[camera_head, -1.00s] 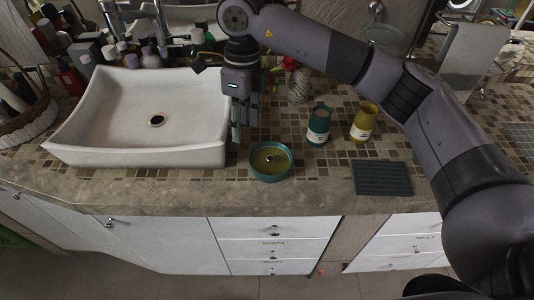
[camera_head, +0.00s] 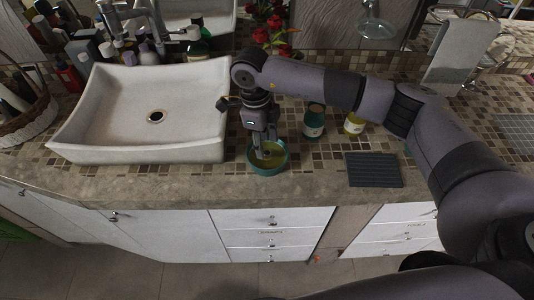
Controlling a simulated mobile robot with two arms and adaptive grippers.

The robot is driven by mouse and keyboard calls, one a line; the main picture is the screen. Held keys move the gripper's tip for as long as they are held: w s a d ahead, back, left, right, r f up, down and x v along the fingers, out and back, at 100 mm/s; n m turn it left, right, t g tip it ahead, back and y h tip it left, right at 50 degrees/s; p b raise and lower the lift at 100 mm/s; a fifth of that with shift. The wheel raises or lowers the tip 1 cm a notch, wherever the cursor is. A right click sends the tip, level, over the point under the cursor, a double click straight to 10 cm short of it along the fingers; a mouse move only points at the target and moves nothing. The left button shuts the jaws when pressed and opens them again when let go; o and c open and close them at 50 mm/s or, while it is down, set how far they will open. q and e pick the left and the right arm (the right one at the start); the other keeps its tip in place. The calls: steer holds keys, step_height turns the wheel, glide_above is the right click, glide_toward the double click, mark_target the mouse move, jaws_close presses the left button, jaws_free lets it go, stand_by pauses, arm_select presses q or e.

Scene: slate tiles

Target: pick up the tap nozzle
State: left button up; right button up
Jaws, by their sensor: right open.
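A round teal bowl (camera_head: 284,165) with a yellowish inside stands on the tiled counter to the right of the sink. My right gripper (camera_head: 266,153) points down into this bowl with its fingers open. The small metallic piece that showed in the middle of the bowl, which looks like the tap nozzle, is now largely hidden by the fingers. I cannot tell whether the fingers touch it. My left gripper is not in view.
A white sink basin (camera_head: 95,115) stands to the left. A teal bottle (camera_head: 314,122) and a yellow bottle (camera_head: 353,124) stand right of the bowl, close to my right arm. A dark ribbed mat (camera_head: 373,170) lies at the right. Red flowers (camera_head: 275,38) are behind.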

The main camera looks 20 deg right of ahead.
mark_target(267, 153)
steer(key=f, duration=0.1)
steer(key=f+p, duration=0.1)
steer(key=f, duration=0.1)
steer(key=f+p, duration=0.1)
steer(key=shift+s+d+f, duration=0.2)
steer(key=shift+s+d, duration=0.05)
steer(key=shift+d, duration=0.05)
steer(key=shift+f, duration=0.25)
steer(key=shift+c, duration=0.5)
jaws_close()
